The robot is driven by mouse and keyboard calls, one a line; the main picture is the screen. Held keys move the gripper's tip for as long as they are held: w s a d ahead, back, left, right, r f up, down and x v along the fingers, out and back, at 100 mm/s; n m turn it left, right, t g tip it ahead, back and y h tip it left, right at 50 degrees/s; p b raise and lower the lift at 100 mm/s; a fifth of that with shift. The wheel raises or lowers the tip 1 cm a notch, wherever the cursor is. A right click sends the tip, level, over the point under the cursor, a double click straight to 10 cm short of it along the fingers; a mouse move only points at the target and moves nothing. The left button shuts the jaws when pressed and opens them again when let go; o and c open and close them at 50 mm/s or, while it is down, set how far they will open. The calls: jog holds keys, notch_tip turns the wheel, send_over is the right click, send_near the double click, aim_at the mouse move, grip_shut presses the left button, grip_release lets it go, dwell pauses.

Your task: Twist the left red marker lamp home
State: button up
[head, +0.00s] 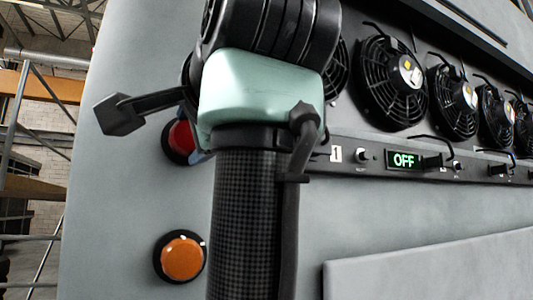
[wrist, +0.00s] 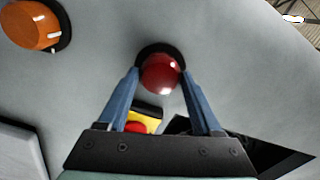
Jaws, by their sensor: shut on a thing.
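The red marker lamp (wrist: 161,75) is a glossy round dome at its dark round socket on the grey coach panel. In the wrist view my gripper (wrist: 159,72) is shut on the lamp, one blue finger on each side. In the head view the lamp (head: 181,138) shows only in part, because my arm covers its right side. Just a bit of blue finger shows there. Whether the lamp is fully seated cannot be told.
An orange lamp (head: 182,258) in a black ring sits below the red one; it also shows in the wrist view (wrist: 32,25). Several black fans (head: 392,80) and a control strip with a green OFF display (head: 404,160) are to the right. A red-and-yellow thing (wrist: 138,126) shows between my fingers.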

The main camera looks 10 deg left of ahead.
jog(key=shift+m, duration=1.6)
jog(key=o, duration=1.4)
jog(key=b+v, duration=0.8)
jog(key=v, duration=0.5)
jog(key=shift+d, duration=0.1)
